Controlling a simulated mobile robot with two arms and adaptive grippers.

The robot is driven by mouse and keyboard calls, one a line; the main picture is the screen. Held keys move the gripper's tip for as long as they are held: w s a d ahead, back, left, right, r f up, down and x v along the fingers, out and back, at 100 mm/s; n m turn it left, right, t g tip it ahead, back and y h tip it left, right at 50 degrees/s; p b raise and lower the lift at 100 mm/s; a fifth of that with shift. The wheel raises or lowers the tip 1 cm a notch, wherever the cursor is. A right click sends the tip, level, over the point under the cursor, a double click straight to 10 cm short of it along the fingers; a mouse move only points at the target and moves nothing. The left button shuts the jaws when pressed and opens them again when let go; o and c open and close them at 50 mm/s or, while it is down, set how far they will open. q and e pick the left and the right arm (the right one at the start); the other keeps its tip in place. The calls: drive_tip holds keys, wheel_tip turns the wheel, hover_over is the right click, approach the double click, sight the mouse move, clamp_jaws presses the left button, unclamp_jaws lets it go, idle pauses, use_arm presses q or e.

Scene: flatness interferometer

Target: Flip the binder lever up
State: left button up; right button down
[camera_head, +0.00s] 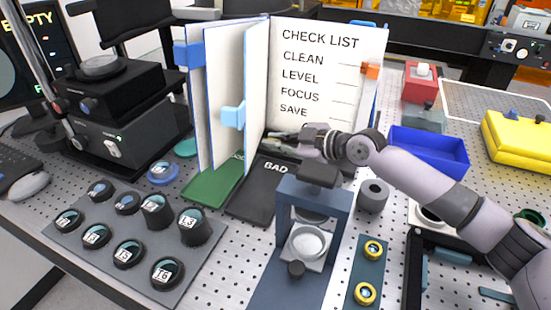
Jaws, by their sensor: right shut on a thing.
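A binder (318,85) stands upright and open behind the middle of the bench, its page reading CHECK LIST with CLEAN, LEVEL, FOCUS and SAVE. Coloured tabs stick out from its pages. My right gripper (272,138) is at the binder's lower middle, near the spine, with its arm coming in from the right. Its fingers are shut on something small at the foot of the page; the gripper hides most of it. I cannot make out the lever's position. My left gripper is not in view.
A green pad (213,186) and a black BAD pad (262,190) lie below the binder. A blue-grey stand (312,195) rises in front of my right gripper. A tray (75,232) holds several labelled lenses at left. A blue bin (430,152) is at right.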

drive_tip(key=shift+w+f+m+b, duration=0.1)
drive_tip(key=shift+w+m+b, duration=0.2)
drive_tip(key=shift+m+b, duration=0.1)
drive_tip(key=shift+w+d+r+m+g+b, duration=0.2)
drive_tip(key=shift+w+r+m+g+b, duration=0.15)
drive_tip(key=shift+m+g, duration=0.25)
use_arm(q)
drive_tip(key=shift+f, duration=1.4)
use_arm(e)
drive_tip(key=shift+w+d+r+m+g+y, duration=0.1)
drive_tip(key=shift+w+d+m+g+y, duration=0.25)
drive_tip(key=shift+w+m+g, duration=0.55)
drive_tip(key=shift+d, duration=0.1)
drive_tip(key=c, duration=1.7)
unclamp_jaws()
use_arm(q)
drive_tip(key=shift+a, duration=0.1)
